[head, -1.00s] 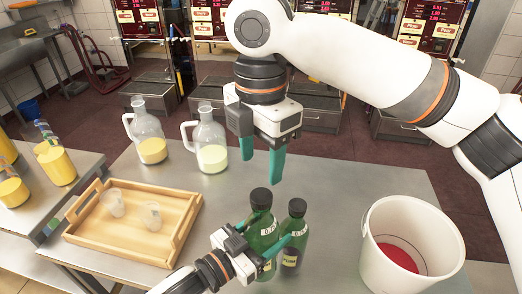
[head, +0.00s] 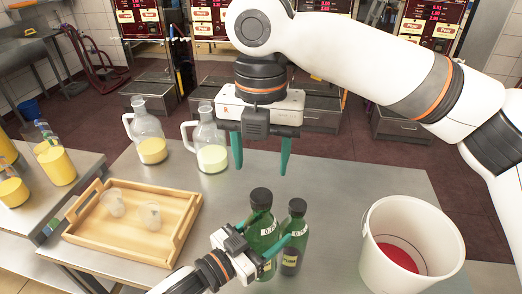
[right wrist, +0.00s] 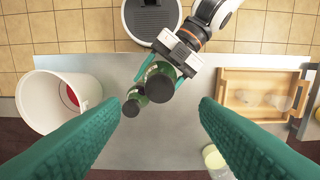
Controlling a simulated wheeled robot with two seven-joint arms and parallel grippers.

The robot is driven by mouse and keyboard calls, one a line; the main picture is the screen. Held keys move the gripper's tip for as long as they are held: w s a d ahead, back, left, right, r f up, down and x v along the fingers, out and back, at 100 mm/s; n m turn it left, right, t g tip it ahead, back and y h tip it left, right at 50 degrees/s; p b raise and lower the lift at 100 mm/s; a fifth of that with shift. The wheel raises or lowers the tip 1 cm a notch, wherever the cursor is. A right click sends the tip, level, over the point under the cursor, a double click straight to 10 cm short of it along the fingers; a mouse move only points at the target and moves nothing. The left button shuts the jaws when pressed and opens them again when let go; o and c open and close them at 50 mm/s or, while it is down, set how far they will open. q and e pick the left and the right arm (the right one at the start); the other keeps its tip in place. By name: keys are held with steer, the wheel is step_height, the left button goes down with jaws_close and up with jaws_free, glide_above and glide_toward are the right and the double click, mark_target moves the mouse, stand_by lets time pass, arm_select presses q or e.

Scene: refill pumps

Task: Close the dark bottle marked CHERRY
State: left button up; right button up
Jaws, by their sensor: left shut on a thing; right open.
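Two dark green bottles stand close together on the steel table. The left, larger bottle (head: 262,232) has a black top and also shows in the right wrist view (right wrist: 158,69). Its name label is hidden by my gripper. The right, slimmer bottle (head: 293,246) also has a black top, and its label seems to read PLUM. CHERRY is not readable on either. My left gripper (head: 264,230) is shut around the larger bottle's upper body. My right gripper (head: 261,166) is open and empty, pointing down above the bottles, its fingertips apart from the black top (head: 261,198).
A white bucket (head: 410,225) with red inside stands to the right. A wooden tray (head: 180,235) with two clear cups is at the left. Two glass jugs (head: 148,135) (head: 208,143) with pale yellow contents stand behind. The table between bottles and bucket is clear.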

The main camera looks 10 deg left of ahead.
mark_target(261, 195)
step_height(261, 195, down, 8)
steer(key=shift+r, duration=0.2)
steer(key=shift+c, duration=0.3)
steer(key=c, duration=1)
